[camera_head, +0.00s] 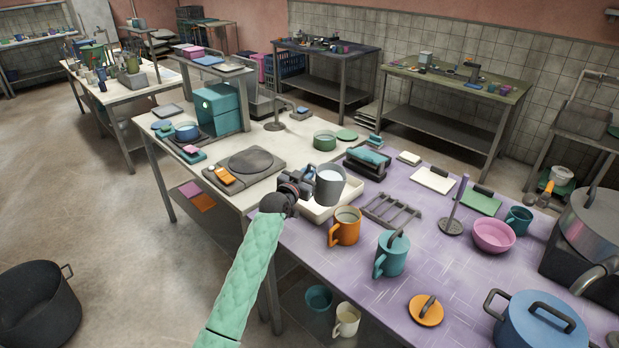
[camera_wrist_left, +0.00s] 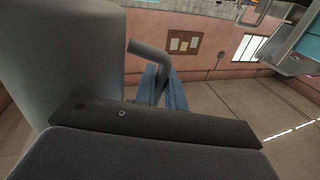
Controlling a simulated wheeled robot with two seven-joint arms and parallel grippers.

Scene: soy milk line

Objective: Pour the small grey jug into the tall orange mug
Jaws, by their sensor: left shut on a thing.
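The small grey jug (camera_head: 330,186) is upright, with pale liquid inside near its rim. My left gripper (camera_head: 304,184) is shut on it from the left. In the left wrist view the jug (camera_wrist_left: 82,62) fills the left side, and the blue fingers (camera_wrist_left: 166,90) close around its bent handle (camera_wrist_left: 150,52). The jug is over or in a white tray; I cannot tell whether it touches it. The tall orange mug (camera_head: 344,228) stands upright on the purple table, just in front of the jug, its handle to the left. The mug's contents are unclear. My right gripper is not in view.
The white tray (camera_head: 315,213) lies under the jug. A teal lidded jug (camera_head: 392,256) stands close right of the mug. A grey rack (camera_head: 390,210) lies behind them. An orange lid (camera_head: 426,310) and a blue pot (camera_head: 540,325) are nearer the front right.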

